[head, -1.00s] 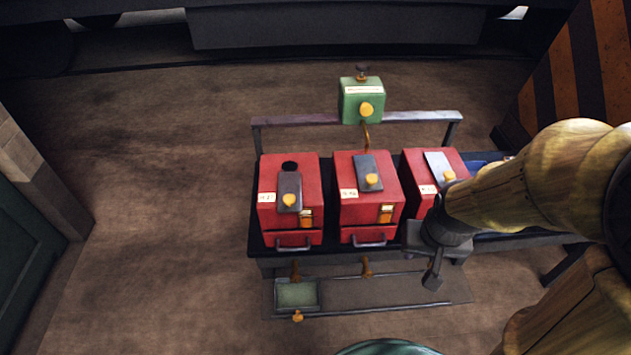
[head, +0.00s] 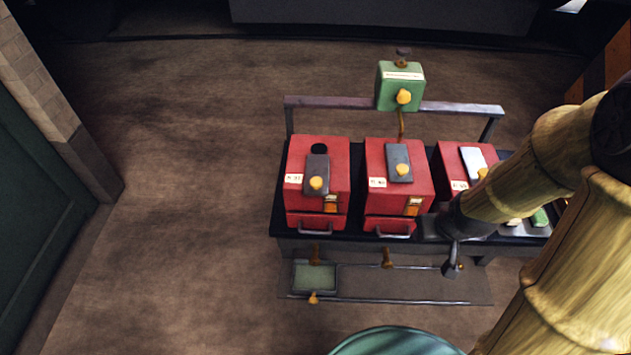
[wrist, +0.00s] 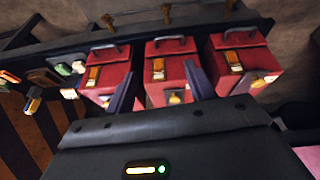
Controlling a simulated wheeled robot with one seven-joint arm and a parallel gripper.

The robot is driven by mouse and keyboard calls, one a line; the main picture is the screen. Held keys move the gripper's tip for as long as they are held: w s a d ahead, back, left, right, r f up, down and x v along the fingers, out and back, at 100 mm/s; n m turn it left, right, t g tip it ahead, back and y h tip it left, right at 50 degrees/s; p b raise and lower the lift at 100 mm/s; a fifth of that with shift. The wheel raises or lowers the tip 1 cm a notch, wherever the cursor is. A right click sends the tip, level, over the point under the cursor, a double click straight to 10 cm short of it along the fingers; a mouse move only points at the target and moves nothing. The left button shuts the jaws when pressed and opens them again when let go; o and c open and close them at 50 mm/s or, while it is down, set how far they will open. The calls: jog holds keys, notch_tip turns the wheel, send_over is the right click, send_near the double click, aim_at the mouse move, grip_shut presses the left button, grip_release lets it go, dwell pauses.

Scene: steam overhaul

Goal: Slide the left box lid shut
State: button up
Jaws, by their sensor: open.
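The left red box (head: 297,160) stands on the dark bench. Its grey sliding lid (head: 317,166) has a yellow knob (head: 316,183) and lies toward the box's front. A dark round hole (head: 319,149) shows uncovered behind the lid. My gripper (head: 452,260) is in front of the right red box, well to the right of the left box, and touches no lid that I can see. In the wrist view its two fingers (wrist: 160,92) are apart with nothing held. The view there is turned round, so the left box (wrist: 249,62) seems to be at the right.
The middle red box (head: 372,160) has its lid farther back, with no hole showing. My arm partly hides the right red box (head: 448,160). Open floor lies left of the bench.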

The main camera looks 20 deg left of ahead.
jog(key=w+a+f+n+t+y, duration=0.2)
jog(key=w+a+f+n+y, duration=0.3)
jog(key=a+f, duration=0.5)
jog(key=s+a+t+y+b, duration=0.1)
jog(key=s+a+t+y, duration=0.1)
jog(key=a+t, duration=0.2)
jog(key=s+a+m+t+y+b, duration=0.1)
jog(key=s+a+t+y, duration=0.1)
jog(key=a, duration=0.4)
jog(key=shift+s+a+t+y, duration=0.25)
jog(key=shift+t+y, duration=0.25)
jog(key=shift+t, duration=0.6)
jog(key=shift+f, duration=0.1)
